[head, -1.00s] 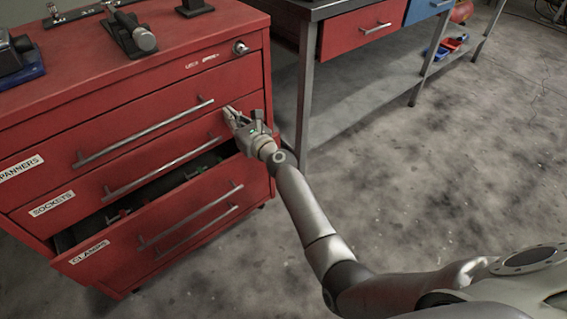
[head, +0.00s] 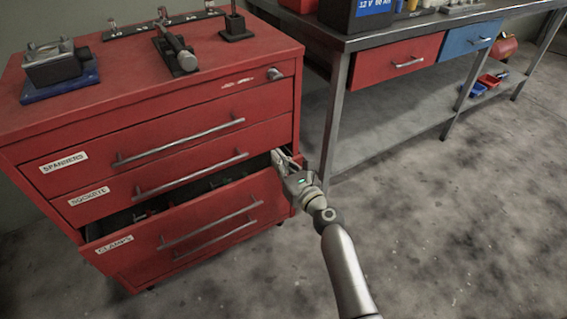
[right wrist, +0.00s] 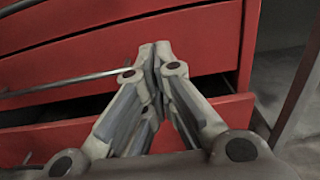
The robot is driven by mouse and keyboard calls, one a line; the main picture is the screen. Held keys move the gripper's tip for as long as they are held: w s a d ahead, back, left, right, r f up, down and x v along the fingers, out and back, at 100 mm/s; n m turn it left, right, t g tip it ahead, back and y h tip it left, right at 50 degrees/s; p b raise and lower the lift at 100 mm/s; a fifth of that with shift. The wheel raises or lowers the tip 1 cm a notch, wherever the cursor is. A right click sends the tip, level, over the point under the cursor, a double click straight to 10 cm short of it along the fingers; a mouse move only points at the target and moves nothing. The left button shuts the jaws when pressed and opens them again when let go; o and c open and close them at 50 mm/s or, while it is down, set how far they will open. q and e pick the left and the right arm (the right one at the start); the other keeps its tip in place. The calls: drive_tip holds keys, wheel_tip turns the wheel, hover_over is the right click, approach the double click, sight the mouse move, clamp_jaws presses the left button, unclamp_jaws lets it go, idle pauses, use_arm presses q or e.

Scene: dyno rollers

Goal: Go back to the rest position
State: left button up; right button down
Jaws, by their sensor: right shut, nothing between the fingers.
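My right gripper (head: 281,160) is at the right front edge of the red tool cabinet (head: 285,122), close to the partly open clamps drawer (head: 128,256). In the right wrist view the right gripper (right wrist: 154,52) has its fingertips together with nothing between them, in front of the red drawer fronts. I cannot tell whether the fingertips touch the cabinet. My right arm comes in from the bottom of the head view. My left gripper is not in view.
A workbench (head: 338,120) with a red drawer (head: 397,63) and a blue drawer (head: 466,40) stands to the right. Small tools and a blue-based vise (head: 60,75) sit on the cabinet top. The concrete floor (head: 450,220) at right is clear.

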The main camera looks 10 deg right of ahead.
drive_tip(key=s+d+f+n+g+h, duration=0.25)
drive_tip(key=s+f+n+g, duration=0.95)
drive_tip(key=s+f+n, duration=1.6)
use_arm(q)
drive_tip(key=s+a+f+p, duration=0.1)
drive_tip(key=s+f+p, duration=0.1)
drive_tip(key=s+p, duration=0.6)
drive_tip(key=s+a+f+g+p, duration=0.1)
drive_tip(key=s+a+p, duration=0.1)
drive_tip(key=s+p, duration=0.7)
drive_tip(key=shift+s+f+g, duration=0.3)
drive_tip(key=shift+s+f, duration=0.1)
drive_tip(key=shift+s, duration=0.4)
use_arm(e)
drive_tip(key=s+d+f+n+g+h, duration=0.1)
drive_tip(key=s+d+f+n, duration=0.1)
drive_tip(key=s, duration=0.7)
drive_tip(key=s+d+f+n+g+h, duration=0.1)
drive_tip(key=s+d+f+n, duration=0.1)
drive_tip(key=s, duration=0.8)
drive_tip(key=s+d+f+n+g+h, duration=0.1)
drive_tip(key=s+d, duration=0.3)
drive_tip(key=s, duration=0.5)
drive_tip(key=shift+s+d+f+n+g, duration=0.2)
drive_tip(key=shift+d+f+n+g, duration=0.15)
drive_tip(key=shift+f+n+g, duration=0.4)
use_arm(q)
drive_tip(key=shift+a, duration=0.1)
